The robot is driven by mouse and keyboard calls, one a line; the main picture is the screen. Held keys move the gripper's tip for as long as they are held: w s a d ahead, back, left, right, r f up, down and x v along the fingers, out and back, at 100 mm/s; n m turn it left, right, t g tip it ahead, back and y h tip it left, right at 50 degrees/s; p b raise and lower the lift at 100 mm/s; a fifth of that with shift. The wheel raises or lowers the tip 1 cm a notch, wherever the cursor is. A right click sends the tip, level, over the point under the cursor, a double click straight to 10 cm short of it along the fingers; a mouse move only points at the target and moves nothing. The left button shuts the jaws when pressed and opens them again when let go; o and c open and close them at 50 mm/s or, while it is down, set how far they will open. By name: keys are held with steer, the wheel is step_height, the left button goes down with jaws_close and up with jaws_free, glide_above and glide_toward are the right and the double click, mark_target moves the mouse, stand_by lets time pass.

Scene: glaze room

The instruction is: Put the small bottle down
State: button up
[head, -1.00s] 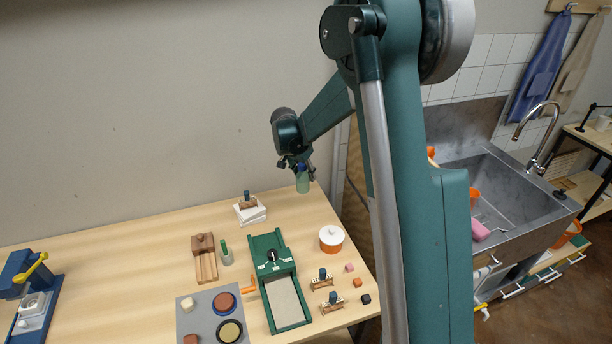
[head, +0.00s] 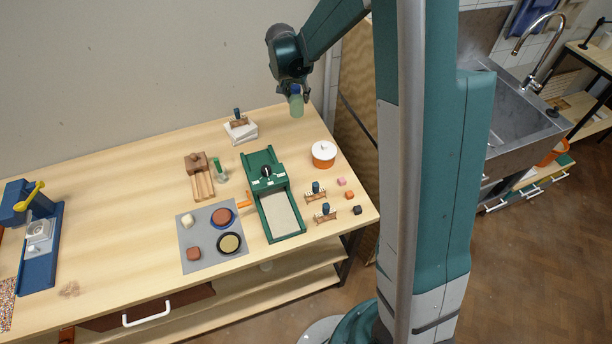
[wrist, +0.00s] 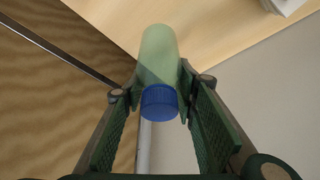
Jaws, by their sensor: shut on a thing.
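The small bottle (head: 296,104) is pale green with a blue cap. My gripper (head: 293,92) is shut on it near the cap and holds it at the table's far right corner. In the wrist view the bottle (wrist: 159,62) sits between the two dark green fingers (wrist: 160,88), cap towards the camera. Its far end overlaps the wooden table top (wrist: 215,40). From the head view I cannot tell how high its base is above the table.
White blocks (head: 241,133) with a stamp stand left of the bottle. An orange pot with a white lid (head: 323,152) stands in front of it. A green press-like tray (head: 270,190) lies further forward. The table top (head: 140,180) is bare at the left middle.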

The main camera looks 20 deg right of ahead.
steer(key=s+a+n+y, duration=0.2)
steer(key=s+n, duration=0.4)
steer(key=s, duration=0.5)
steer(key=s+a+n+y, duration=0.3)
steer(key=s+a+n, duration=0.2)
steer(key=s, duration=0.7)
steer(key=shift+a+r+n+t+b, duration=0.15)
steer(key=shift+a+n+t+b, duration=0.2)
steer(key=shift+n, duration=0.85)
steer(key=shift+f+b, duration=0.35)
steer(key=shift+f, duration=2.6)
steer(key=shift+f, duration=0.15)
steer(key=shift+w+f, duration=0.1)
steer(key=shift+f, duration=1.85)
steer(key=shift+f+b, duration=0.1)
steer(key=shift+b, duration=0.25)
steer(key=o, duration=0.5)
steer(key=shift+c, duration=0.2)
steer(key=o, duration=0.5)
steer(key=shift+c, duration=0.2)
